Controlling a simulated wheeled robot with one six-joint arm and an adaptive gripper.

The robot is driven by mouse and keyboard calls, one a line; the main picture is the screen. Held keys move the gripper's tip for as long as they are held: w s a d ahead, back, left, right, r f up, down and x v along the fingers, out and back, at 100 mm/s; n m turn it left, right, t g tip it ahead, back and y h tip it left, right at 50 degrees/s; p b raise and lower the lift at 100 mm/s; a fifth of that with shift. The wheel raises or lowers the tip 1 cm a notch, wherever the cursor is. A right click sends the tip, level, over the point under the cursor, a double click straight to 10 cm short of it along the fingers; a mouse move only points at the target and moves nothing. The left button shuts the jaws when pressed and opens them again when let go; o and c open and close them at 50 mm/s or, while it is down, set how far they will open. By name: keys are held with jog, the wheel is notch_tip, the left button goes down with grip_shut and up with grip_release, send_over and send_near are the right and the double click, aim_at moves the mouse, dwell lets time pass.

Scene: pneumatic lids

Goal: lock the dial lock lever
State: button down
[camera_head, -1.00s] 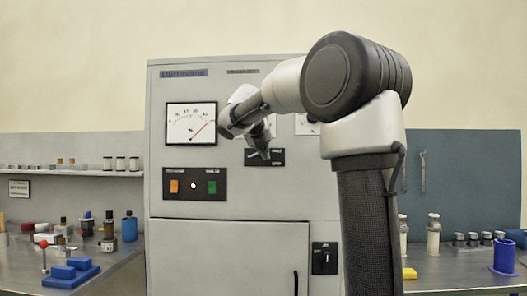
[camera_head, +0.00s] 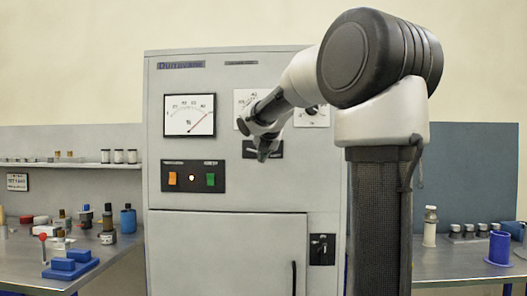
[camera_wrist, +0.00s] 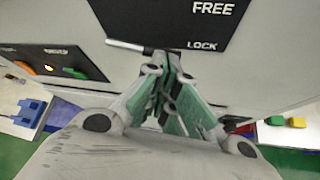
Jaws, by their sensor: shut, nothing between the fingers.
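The dial lock's black plate (camera_wrist: 215,22) fills the top of the wrist view, with FREE printed above LOCK at its right side. A thin metal lever (camera_wrist: 128,46) lies along the plate's lower edge, its pale end toward the left. My gripper (camera_wrist: 170,58) is shut and empty, its fingertips just below the plate close to the lever's right part; I cannot tell if they touch.
The grey cabinet carries a large gauge (camera_head: 189,115), orange and green switches (camera_head: 191,177), and a smaller dial (camera_head: 244,103) behind my arm. A lower black switch plate (camera_head: 322,249) sits right of the cabinet door. Side benches hold bottles and blue blocks (camera_head: 70,264).

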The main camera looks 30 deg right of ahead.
jog(key=shift+r, duration=0.1)
dwell(0.3)
jog(key=shift+r, duration=0.7)
jog(key=shift+a, duration=0.1)
